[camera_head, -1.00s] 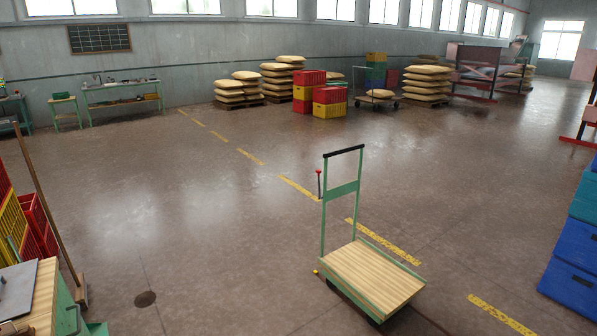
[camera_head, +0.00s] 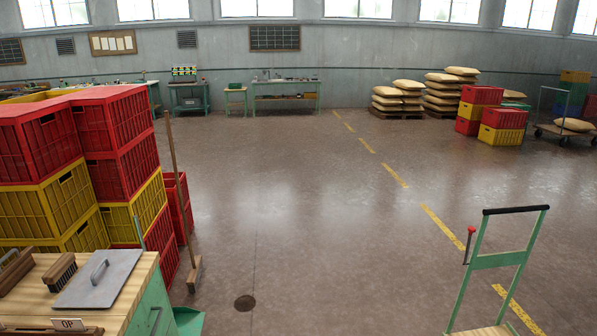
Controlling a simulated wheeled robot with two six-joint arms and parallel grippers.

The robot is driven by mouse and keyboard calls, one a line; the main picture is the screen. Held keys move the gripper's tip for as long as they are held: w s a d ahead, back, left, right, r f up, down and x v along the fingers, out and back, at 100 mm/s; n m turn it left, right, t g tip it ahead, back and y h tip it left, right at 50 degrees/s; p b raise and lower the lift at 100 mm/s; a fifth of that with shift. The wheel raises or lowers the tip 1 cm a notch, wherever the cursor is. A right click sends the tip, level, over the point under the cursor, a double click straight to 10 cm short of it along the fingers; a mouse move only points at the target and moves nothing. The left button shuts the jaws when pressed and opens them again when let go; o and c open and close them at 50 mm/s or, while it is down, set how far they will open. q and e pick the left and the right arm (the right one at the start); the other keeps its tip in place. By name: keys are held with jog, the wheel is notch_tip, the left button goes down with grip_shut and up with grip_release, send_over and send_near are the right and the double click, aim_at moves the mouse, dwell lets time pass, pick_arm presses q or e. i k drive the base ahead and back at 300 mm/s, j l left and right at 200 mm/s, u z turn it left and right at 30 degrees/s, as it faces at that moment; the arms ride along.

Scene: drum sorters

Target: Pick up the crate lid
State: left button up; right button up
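A flat grey plate with a raised handle (camera_head: 98,280) lies on the wooden top of a bench at the lower left; it looks like the crate lid. Nothing touches the handle. Neither of my grippers is in view.
A brush (camera_head: 59,273) lies left of the plate on the bench top (camera_head: 130,315), near an "OP" sign (camera_head: 68,324). Stacked red and yellow crates (camera_head: 125,165) stand behind, with a broom (camera_head: 178,190) beside them. A green trolley (camera_head: 500,260) stands at right. The middle floor is clear.

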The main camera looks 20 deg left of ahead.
aim_at(98, 284)
jog(key=i+j+u, duration=0.15)
jog(key=i+u, duration=0.25)
jog(key=i, duration=0.15)
jog(key=i+u, duration=0.35)
jog(key=i, duration=0.2)
jog(key=i+l+u, duration=0.4)
jog(key=i, duration=0.15)
jog(key=j, duration=0.1)
